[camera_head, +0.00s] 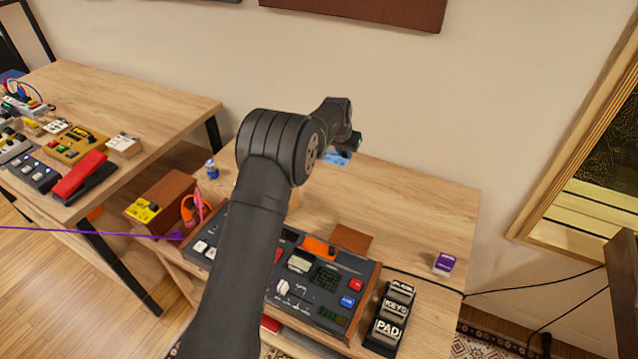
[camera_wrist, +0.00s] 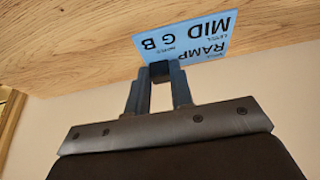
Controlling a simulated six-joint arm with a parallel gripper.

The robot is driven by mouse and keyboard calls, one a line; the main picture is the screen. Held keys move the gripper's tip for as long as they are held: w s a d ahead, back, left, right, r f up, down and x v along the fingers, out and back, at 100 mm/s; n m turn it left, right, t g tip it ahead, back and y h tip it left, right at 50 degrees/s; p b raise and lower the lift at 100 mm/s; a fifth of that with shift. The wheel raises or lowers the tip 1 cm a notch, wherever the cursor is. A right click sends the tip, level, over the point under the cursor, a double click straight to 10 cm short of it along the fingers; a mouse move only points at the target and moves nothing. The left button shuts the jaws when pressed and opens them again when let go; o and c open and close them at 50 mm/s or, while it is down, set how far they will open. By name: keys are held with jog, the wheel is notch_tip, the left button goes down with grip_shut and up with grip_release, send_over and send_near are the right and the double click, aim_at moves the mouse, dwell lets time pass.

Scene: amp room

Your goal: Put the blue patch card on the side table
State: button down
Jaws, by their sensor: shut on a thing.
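The blue patch card (camera_wrist: 195,38) with dark print shows large in the wrist view, and my gripper (camera_wrist: 160,72) is shut on its edge. In the head view the card (camera_head: 338,159) is a small blue patch under my gripper (camera_head: 350,150), over the back part of the right wooden table (camera_head: 420,195). My arm hides part of it there. I cannot tell whether the card touches the wood. A second wooden table (camera_head: 135,95) stands at the left; the pictures do not show which table is the side table.
A dark console (camera_head: 325,285) and a block of labelled switches (camera_head: 392,312) fill the front of the right table. A purple box (camera_head: 444,263) stands at its right, a small blue can (camera_head: 211,168) at its left. Pedals crowd the left table. Bare wood lies right of my gripper.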

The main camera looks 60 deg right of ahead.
jog(key=w+f, duration=0.2)
jog(key=w, duration=0.1)
jog(key=w+d+f, duration=0.1)
jog(key=w, duration=0.2)
jog(key=w+d+f, duration=0.1)
jog(key=w+f, duration=0.1)
jog(key=w, duration=0.1)
jog(key=shift+d+f, duration=0.15)
jog(key=shift+f, duration=2.1)
jog(key=shift+f, duration=0.15)
jog(key=c, duration=1.3)
grip_release()
jog(key=shift+o, duration=0.2)
jog(key=v, duration=1.2)
